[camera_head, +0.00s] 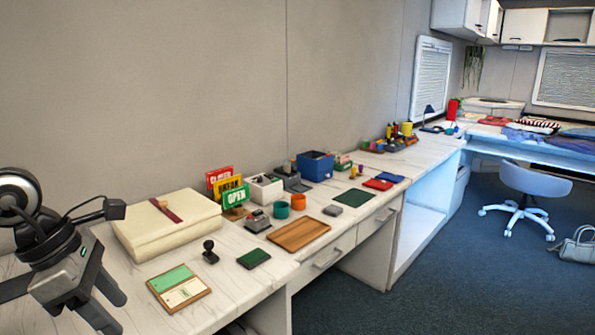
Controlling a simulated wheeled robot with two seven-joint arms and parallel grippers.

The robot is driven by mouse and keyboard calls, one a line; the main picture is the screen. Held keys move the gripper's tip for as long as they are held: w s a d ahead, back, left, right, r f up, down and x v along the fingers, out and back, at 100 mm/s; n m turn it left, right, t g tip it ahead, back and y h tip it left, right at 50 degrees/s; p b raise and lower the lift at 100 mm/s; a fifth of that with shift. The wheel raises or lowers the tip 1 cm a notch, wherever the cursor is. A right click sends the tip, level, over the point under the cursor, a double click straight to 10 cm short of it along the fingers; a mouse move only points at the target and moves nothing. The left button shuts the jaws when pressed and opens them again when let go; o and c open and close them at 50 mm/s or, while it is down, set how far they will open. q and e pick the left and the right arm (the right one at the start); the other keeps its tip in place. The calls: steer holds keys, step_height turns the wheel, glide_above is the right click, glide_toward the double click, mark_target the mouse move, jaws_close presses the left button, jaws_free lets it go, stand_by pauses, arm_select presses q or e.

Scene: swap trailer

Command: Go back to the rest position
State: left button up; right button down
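My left gripper (112,313) is at the lower left, above the near end of the white counter (140,320). Its two dark fingers point down and to the right and stand apart, with nothing seen between them. It is left of a wooden-framed green and white card board (178,288) and does not appear to touch it. My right gripper and arm are not in view.
A cream box (165,225), a black stamp (210,252), a dark green pad (254,258), a wooden tray (298,234), sign cards (226,186) and cups crowd the counter. Blue carpet (430,270) lies open to the right, with a white chair (530,185) and bag farther off.

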arm_select(q)
steer(key=d+n+t+h, duration=0.5)
steer(key=d+n+h, duration=0.95)
steer(key=d, duration=0.65)
steer(key=w+a+f+n+t+y, duration=0.1)
steer(key=a+f+n+t+y, duration=0.35)
steer(key=n, duration=0.75)
steer(key=a+f+n+t+y, duration=0.2)
steer(key=f+n+t+y, duration=0.5)
steer(key=n, duration=0.5)
steer(key=s+f+n+g+y, duration=0.3)
steer(key=s+f+n+g, duration=0.4)
steer(key=f, duration=0.8)
steer(key=s+n, duration=0.1)
steer(key=s, duration=0.2)
steer(key=shift+a+f, duration=0.15)
steer(key=shift+a, duration=0.1)
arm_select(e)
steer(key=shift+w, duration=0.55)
arm_select(q)
steer(key=shift+s+g, duration=0.1)
steer(key=shift+g, duration=0.15)
